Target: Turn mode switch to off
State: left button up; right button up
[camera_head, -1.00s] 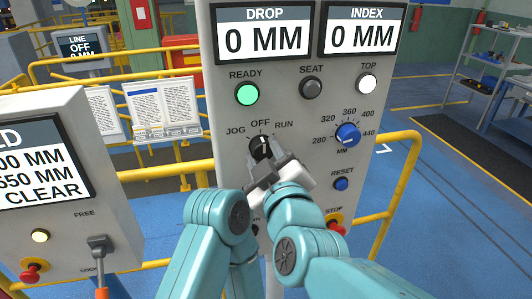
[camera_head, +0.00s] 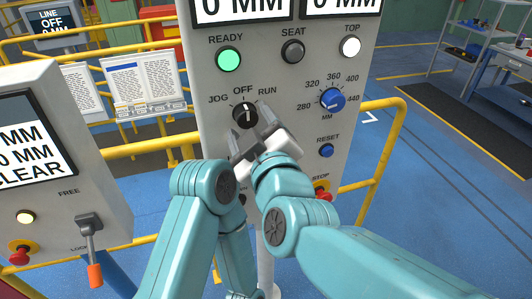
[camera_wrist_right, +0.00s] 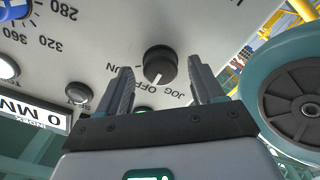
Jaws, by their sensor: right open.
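The mode switch (camera_head: 244,115) is a round black knob on the grey panel, with JOG, OFF and RUN printed around it. Its white mark points up to OFF. In the right wrist view the knob (camera_wrist_right: 160,65) appears upside down, with its mark towards the OFF lettering. My right gripper (camera_head: 253,126) is just below and in front of the knob, open and empty. In the wrist view its two fingers stand apart on either side of the knob, with no visible contact. My left gripper is not in view.
The blue MM dial (camera_head: 332,100), RESET button (camera_head: 326,151) and red STOP button (camera_head: 322,191) are right of the switch. A lit green READY lamp (camera_head: 228,60) is above. A second panel (camera_head: 60,170) with a lever (camera_head: 91,246) stands left. Yellow rails (camera_head: 385,150) run behind.

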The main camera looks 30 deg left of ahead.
jog(key=b+v, duration=0.2)
jog(key=v, duration=1.3)
jog(key=shift+d+b, duration=0.2)
jog(key=shift+b, duration=0.2)
jog(key=shift+s, duration=0.1)
